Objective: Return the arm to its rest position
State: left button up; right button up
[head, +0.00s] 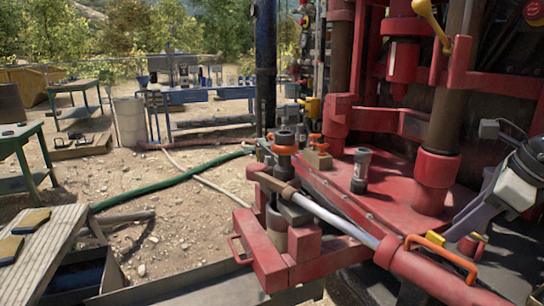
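My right arm comes in at the right edge of the head view. Its gripper (457,237) points down and left over the red rig, with its two yellow-tipped fingers spread apart. I see nothing held between them. An orange handle (442,257) on a red cylinder lies just below the fingertips; I cannot tell whether the left finger touches it. My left arm and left gripper are not in view.
The red rig (390,190) with its thick columns fills the right side. A dark cylinder (361,171) stands on its deck. A wooden table (45,250) is at lower left, a blue bench (205,94) further back. Gravelly ground with a green hose (150,190) lies between.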

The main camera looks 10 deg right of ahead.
jog(key=a+f+m+t+y, duration=0.2)
jog(key=a+m+y, duration=0.25)
jog(key=a, duration=0.55)
jog(key=a+f+m+t+y+p, duration=0.1)
jog(key=a+f+m+y, duration=0.15)
jog(key=a+y, duration=0.6)
jog(key=a+f+m+t+y, duration=0.2)
jog(key=a+m, duration=0.2)
jog(key=a, duration=0.9)
jog(key=s+d+f+m+t+h, duration=0.25)
jog(key=f+m+h, duration=0.35)
jog(key=f+m, duration=0.4)
jog(key=s+d+f+m+t+h, duration=0.1)
jog(key=d+f+m+t+h, duration=0.25)
jog(key=f+m+h, duration=0.65)
jog(key=s+f+m+g+y+p, duration=0.1)
jog(key=s+f+m+g, duration=0.6)
jog(key=s+f+m, duration=0.3)
jog(key=s+f, duration=0.3)
jog(key=s, duration=0.3)
jog(key=shift+a+f+g+y, duration=0.3)
jog(key=shift+f+y, duration=0.05)
jog(key=shift+y, duration=0.05)
